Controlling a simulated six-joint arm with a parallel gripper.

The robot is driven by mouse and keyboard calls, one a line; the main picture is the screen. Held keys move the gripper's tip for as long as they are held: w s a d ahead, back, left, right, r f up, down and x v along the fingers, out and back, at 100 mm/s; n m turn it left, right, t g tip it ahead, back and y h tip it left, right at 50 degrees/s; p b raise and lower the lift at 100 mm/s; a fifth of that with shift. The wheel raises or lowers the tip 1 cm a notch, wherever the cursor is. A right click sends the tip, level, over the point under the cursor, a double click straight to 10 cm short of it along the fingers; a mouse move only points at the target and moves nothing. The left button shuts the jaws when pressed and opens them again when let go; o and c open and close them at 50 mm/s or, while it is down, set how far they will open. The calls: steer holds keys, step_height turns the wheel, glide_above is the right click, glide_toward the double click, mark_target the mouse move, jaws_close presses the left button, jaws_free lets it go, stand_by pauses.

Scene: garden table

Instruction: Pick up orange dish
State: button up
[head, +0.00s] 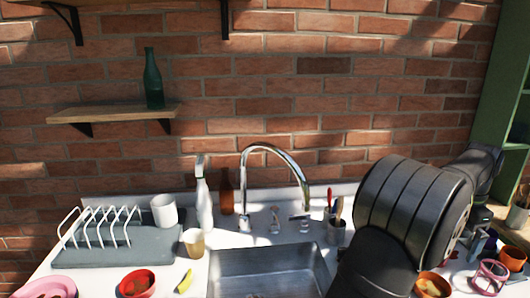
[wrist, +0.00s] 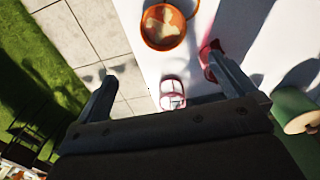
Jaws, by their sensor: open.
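The orange dish (wrist: 160,45) is a round bowl with pale contents, at the top middle of the wrist view on the white tabletop. An orange bowl (head: 433,285) at the lower right of the head view appears to be the same one, partly cut off by the frame's bottom. In the head view my dark arm covers much of the right side, and the fingers cannot be made out clearly.
A pink-and-white item (wrist: 172,93) and a red item (wrist: 208,58) lie near the fingers. A pink holder (head: 489,277) and an orange cup (head: 513,258) stand at right. The sink (head: 268,268), faucet (head: 270,152) and dish rack (head: 115,250) lie left of my arm.

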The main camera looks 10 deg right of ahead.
stand_by(0.6)
steer(key=h, duration=0.3)
glide_above(431, 291)
steer(key=a, duration=0.2)
steer(key=f, duration=1.2)
steer(key=shift+w+d+f, duration=0.1)
steer(key=shift+w+f, duration=0.1)
steer(key=shift+f, duration=0.15)
steer(key=shift+x, duration=2.75)
steer(key=shift+s, duration=0.15)
steer(key=c, duration=0.8)
steer(key=shift+r, duration=0.15)
